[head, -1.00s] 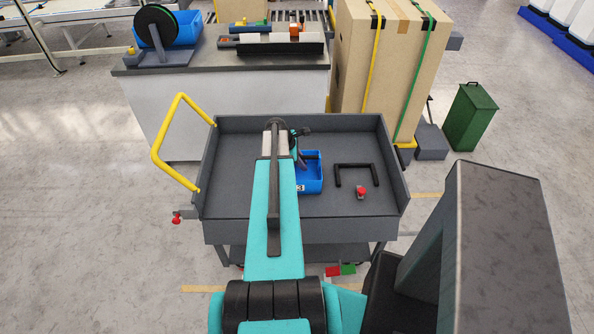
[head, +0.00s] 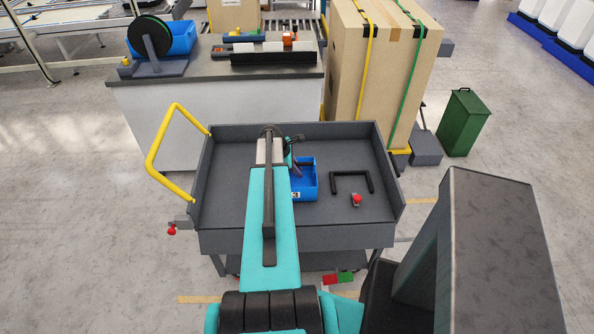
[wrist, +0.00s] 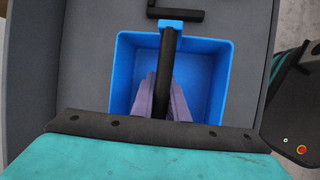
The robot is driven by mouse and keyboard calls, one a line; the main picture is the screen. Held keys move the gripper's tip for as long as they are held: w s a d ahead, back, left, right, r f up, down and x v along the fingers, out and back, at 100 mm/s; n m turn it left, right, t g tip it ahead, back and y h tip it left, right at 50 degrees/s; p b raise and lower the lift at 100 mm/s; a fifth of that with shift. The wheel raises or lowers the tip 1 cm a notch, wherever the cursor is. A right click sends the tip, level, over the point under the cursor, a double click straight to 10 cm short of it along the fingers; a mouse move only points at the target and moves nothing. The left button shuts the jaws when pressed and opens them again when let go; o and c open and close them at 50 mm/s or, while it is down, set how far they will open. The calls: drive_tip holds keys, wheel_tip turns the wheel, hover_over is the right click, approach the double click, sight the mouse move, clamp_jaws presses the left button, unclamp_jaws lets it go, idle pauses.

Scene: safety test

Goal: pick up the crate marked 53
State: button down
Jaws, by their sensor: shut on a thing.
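The blue crate (head: 309,174) is in the right-centre of the grey cart's tray (head: 226,205). A white label on its near side shows a 3; my arm hides the rest of the marking. In the wrist view the open-topped crate (wrist: 124,75) has a black bar handle (wrist: 166,52) across its middle. My gripper (wrist: 165,88), with purple fingers, is shut on this handle from both sides. The inside of the crate looks empty where it shows. I cannot tell whether its bottom touches the tray.
Raised walls edge the tray. A yellow push handle (head: 150,160) is at left. A workbench (head: 160,115) and large strapped carton (head: 375,75) stand behind.

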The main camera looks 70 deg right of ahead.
drive_tip(key=shift+r+b, duration=0.3)
drive_tip(key=shift+r, duration=0.2)
drive_tip(key=shift+a+r+b, duration=0.2)
drive_tip(key=shift+r+b, duration=0.1)
drive_tip(key=shift+r, duration=0.25)
drive_tip(key=shift+a+r+b, duration=0.2)
drive_tip(key=shift+r+b, duration=0.05)
drive_tip(key=shift+r, duration=0.3)
drive_tip(key=w+a+r+b, duration=0.1)
drive_tip(key=a+b, duration=0.3)
drive_tip(key=a, duration=1.1)
drive_tip(key=shift+r, duration=0.25)
drive_tip(key=shift+d, duration=0.1)
